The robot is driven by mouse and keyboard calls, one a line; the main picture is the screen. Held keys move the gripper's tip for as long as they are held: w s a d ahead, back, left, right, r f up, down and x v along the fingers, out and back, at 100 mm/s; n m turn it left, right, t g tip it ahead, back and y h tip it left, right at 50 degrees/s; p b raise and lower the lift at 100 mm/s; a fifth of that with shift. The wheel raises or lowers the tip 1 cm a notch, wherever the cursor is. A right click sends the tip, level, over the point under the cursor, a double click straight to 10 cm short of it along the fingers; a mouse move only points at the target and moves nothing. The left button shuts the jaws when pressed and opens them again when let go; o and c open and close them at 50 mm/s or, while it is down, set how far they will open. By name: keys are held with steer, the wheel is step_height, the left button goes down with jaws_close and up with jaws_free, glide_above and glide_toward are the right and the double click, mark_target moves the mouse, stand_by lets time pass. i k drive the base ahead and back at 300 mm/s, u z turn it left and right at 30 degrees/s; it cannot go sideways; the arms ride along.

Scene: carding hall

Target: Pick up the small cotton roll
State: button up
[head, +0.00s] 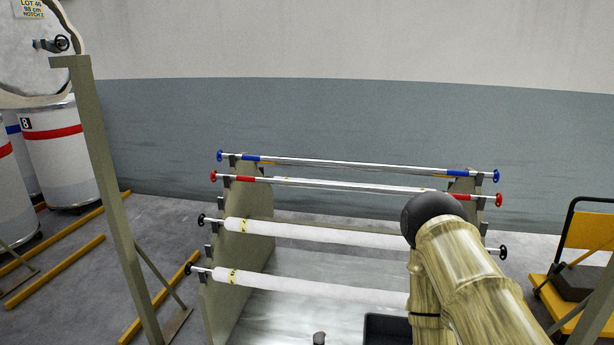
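Two white cotton rolls lie across a rack on rods with black end knobs. The upper roll (310,232) and the lower roll (300,284) each carry a small yellow label near the left end. They look similar in thickness, and I cannot tell which one is the small roll. My arm covers part of their right side. My gripper is not visible in this view; only links of my arm show at the lower right.
The rack's left side plate (226,270) holds two bare rods above the rolls, one with blue ends (350,165) and one with red ends (340,185). A black tray (372,322) sits low beside my arm. A yellow cart (585,232) stands right; striped cans (60,150) stand left.

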mark_target(290, 232)
steer(key=u, duration=0.55)
steer(key=k, duration=1.25)
steer(key=u, duration=0.85)
steer(key=i, duration=2.95)
steer(key=z, duration=1.65)
steer(key=i, duration=0.8)
steer(key=z, duration=0.8)
